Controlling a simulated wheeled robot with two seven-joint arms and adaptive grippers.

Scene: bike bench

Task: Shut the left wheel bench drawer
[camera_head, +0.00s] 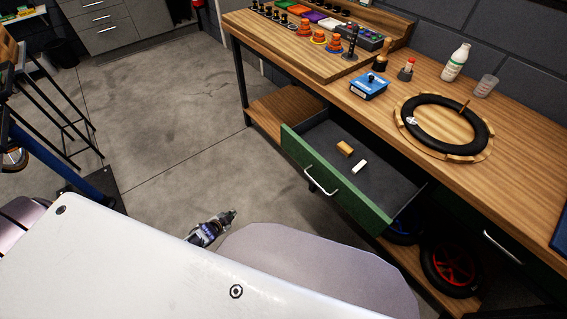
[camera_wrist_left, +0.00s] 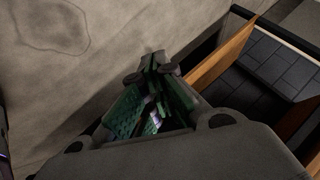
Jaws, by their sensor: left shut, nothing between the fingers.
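The left wheel bench drawer (camera_head: 337,187) is pulled well out from under the bench top. It has a green front, a pale bar handle (camera_head: 320,182) and a dark inside. A small orange-brown block (camera_head: 345,148) and a white block (camera_head: 360,166) lie in it. My left gripper (camera_head: 232,213) is shut and empty, over the floor to the left of the drawer front and apart from it. Its closed fingers (camera_wrist_left: 155,62) also show in the left wrist view, with nothing between them. My right gripper is not in view.
The wooden bench top (camera_head: 415,85) carries a tyre in a round wooden holder (camera_head: 443,122), a blue box (camera_head: 369,86), bottles and small parts. A second drawer with a handle (camera_head: 502,246) is at the right. A red-rimmed wheel (camera_head: 452,269) is below.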

